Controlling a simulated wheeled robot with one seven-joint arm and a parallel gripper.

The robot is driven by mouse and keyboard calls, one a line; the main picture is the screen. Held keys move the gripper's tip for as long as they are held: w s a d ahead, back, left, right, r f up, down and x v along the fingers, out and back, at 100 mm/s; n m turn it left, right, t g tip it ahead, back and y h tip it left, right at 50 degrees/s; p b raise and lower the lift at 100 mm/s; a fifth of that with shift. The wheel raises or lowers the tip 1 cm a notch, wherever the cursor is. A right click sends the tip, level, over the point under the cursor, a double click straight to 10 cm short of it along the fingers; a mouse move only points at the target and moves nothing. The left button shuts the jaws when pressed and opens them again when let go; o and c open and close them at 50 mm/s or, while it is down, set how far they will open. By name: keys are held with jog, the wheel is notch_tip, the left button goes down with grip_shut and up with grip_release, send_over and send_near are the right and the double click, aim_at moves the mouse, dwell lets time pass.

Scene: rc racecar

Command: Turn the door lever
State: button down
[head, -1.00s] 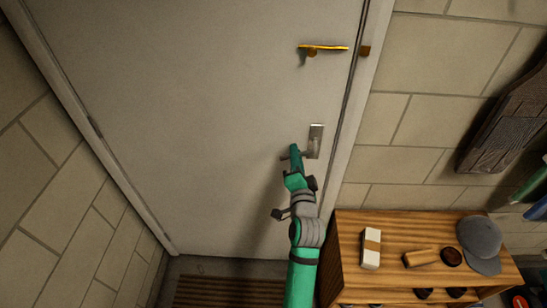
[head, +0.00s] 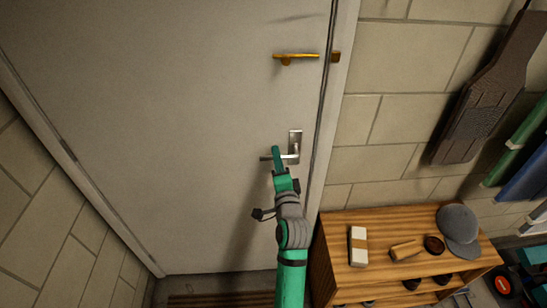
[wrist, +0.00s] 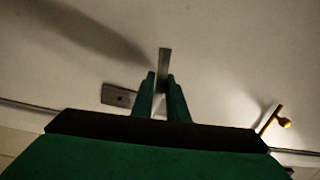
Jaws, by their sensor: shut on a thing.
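The silver door lever (head: 267,158) points left from its metal plate (head: 295,140) near the right edge of the pale grey door (head: 180,120). It looks about level. My green gripper (head: 277,152) is at the lever, its fingers shut on it to the left of the plate. In the wrist view the lever (wrist: 164,60) shows between the two green fingertips (wrist: 163,80) and sticks out past them. The plate (wrist: 118,97) is left of the fingers there. The part of the lever between the fingers is partly hidden.
A brass latch (head: 298,56) is on the door above the lever, beside a catch (head: 335,57) on the frame. A wooden shelf unit (head: 335,238) with a cap (head: 458,224) and small items stands at the right. A dark board (head: 490,85) hangs on the block wall.

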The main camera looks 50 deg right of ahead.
jog(key=shift+w+a+r, duration=0.15)
jog(key=shift+r, duration=0.15)
jog(key=c, duration=1.9)
grip_release()
jog(key=shift+o, duration=0.8)
jog(key=shift+f, duration=0.15)
jog(key=v, duration=1)
jog(key=shift+s, duration=0.4)
jog(key=shift+a+f, duration=0.15)
